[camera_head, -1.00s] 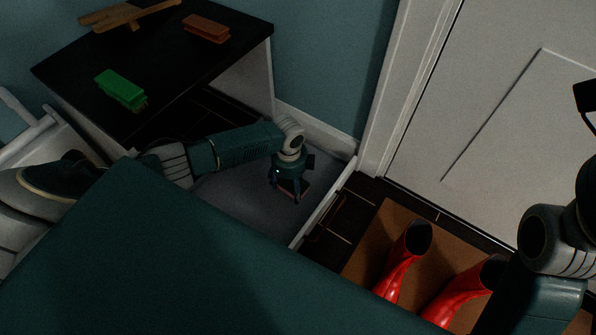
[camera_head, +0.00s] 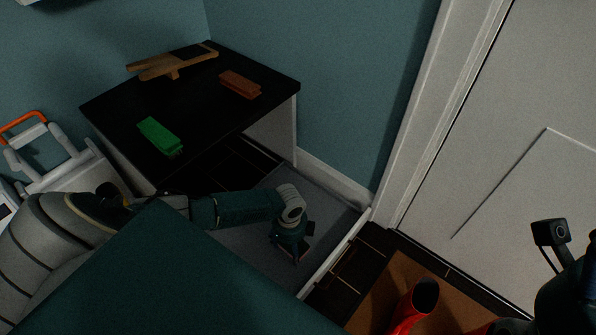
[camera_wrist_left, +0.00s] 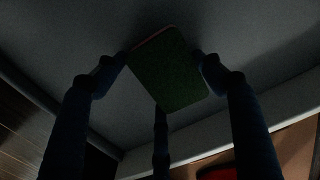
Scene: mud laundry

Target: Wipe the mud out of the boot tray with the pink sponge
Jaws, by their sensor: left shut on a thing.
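My left gripper (camera_head: 291,258) is shut on the pink sponge (camera_wrist_left: 172,70), low over the grey floor of the boot tray (camera_head: 334,262). In the left wrist view the sponge shows a dark green face and a thin pink edge, gripped between the fingers. In the head view the gripper mostly hides the sponge. Whether it touches the tray floor is not clear. The visible tray floor is dim, and I cannot make out mud on it. My right arm shows at the right edge, but its gripper is out of view.
A black bench (camera_head: 205,95) behind the tray carries a green block-shaped item (camera_head: 160,135), a brown one (camera_head: 240,84) and a wooden piece (camera_head: 172,62). Red boots (camera_head: 413,306) stand on a brown mat (camera_head: 375,300) right of the tray. A white door (camera_head: 500,140) stands behind.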

